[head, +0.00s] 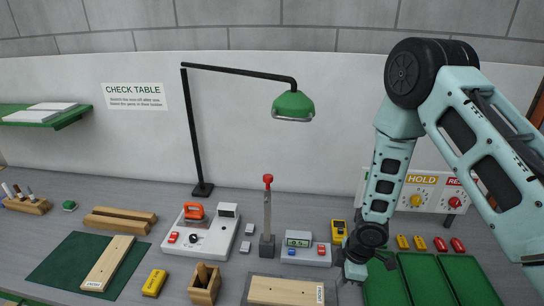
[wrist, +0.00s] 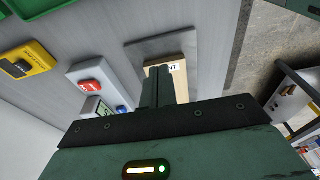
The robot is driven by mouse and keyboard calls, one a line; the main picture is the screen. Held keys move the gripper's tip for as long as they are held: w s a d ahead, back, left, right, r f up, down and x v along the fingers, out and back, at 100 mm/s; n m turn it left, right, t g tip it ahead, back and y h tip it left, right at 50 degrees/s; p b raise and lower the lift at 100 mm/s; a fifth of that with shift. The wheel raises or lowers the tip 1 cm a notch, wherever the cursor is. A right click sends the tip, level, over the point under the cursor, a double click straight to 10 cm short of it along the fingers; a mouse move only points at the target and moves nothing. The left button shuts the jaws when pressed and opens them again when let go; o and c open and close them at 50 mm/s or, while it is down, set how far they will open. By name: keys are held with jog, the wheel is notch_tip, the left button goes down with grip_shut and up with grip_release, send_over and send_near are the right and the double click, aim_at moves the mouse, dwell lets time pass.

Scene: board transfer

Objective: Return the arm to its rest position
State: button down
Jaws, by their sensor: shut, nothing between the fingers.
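My arm reaches down from the upper right in the head view. My gripper (head: 386,262) is over the bench, left of the green trays, and my forearm hides part of it. In the wrist view the fingers of my gripper (wrist: 158,72) are together with nothing between them. Ahead of them a pale wooden board (wrist: 180,72) lies on a grey mat. That board (head: 286,291) also shows at the front of the bench in the head view, apart from my gripper.
A grey meter box (head: 306,251) and a yellow device (head: 339,229) stand near my gripper. Green trays (head: 420,280) lie to its right, below a HOLD panel (head: 420,190). A green lamp (head: 293,104) hangs over the bench. Another board (head: 108,264) lies on a green mat.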

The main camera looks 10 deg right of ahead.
jog(key=s+a+r+m+h+b, duration=0.2)
jog(key=s+a+r+m+b, duration=0.2)
jog(key=a+r+b, duration=0.5)
jog(key=s+a+r+m+b, duration=0.1)
jog(key=s+b, duration=0.3)
jog(key=s, duration=0.4)
jog(key=s+a+r+m+b, duration=0.1)
jog(key=s+a+r+b, duration=0.1)
jog(key=s+b, duration=0.3)
jog(key=s, duration=0.4)
jog(key=shift+m+g+y, duration=0.3)
jog(key=shift+m, duration=0.1)
jog(key=shift+w+a, duration=0.1)
jog(key=shift+w, duration=0.1)
